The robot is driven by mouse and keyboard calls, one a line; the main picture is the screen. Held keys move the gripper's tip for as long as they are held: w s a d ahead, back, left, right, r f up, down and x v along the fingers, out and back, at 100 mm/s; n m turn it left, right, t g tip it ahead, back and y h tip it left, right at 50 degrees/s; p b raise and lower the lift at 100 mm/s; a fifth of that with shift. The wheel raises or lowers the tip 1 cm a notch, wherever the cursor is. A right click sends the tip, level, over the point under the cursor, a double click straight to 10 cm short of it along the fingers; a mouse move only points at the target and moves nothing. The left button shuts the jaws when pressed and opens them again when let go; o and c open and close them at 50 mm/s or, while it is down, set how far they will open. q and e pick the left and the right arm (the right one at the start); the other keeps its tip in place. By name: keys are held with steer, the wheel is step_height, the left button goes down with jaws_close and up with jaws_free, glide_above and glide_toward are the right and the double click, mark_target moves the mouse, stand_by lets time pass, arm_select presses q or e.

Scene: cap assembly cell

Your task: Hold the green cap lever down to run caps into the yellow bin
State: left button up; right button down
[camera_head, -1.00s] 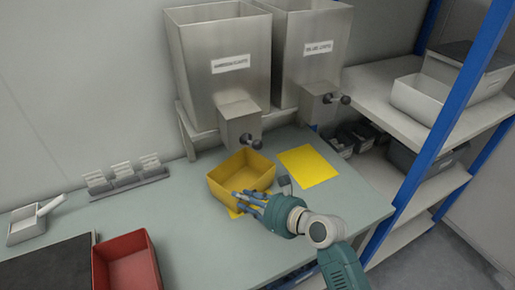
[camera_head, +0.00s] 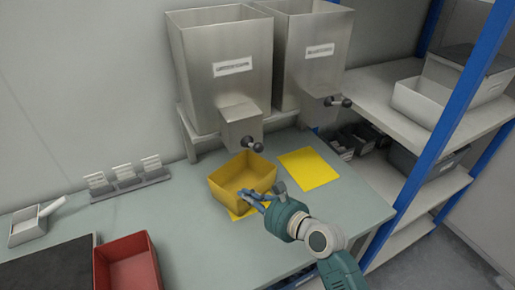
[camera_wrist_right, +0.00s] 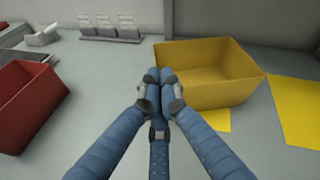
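The yellow bin (camera_head: 243,178) stands empty on the bench below the left hopper's outlet box (camera_head: 240,124). A short lever with a dark knob (camera_head: 257,147) sticks out of that box. A similar lever (camera_head: 346,103) is on the right hopper. The labels are too blurred to tell which is for green caps. My right gripper (camera_head: 250,194) is in front of the bin, fingers together. In the right wrist view the fingertips (camera_wrist_right: 159,76) meet beside the bin's near left corner (camera_wrist_right: 210,78); contact with it is unclear. My left gripper is not in view.
A red bin (camera_head: 127,264) and a dark mat (camera_head: 48,268) lie at the left. A yellow sheet (camera_head: 309,168) lies right of the bin. A small rack (camera_head: 127,181) and a white scoop tray (camera_head: 32,224) stand behind. A blue-post shelf (camera_head: 440,140) borders the right.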

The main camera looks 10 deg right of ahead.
step_height(320, 180, up, 4)
steer(key=d+n+t, duration=0.1)
steer(key=n+t, duration=0.2)
steer(key=n, duration=0.4)
steer(key=n+t+h+p, duration=0.2)
steer(key=n+t+h, duration=0.35)
steer(key=n, duration=1.15)
glide_toward(261, 148)
step_height(261, 148, up, 4)
steer(key=w+t+y, duration=0.1)
steer(key=t+y, duration=0.1)
steer(key=shift+d+g+h, duration=0.25)
steer(key=shift+d, duration=0.15)
steer(key=shift+w+r, duration=0.1)
steer(key=p+x, duration=0.4)
steer(key=x, duration=0.6)
steer(key=shift+r, duration=0.2)
steer(key=f, duration=0.3)
steer(key=shift+s+a, duration=0.15)
steer(key=shift+s, duration=0.2)
steer(key=shift+s+f, duration=0.35)
steer(key=shift+f, duration=0.25)
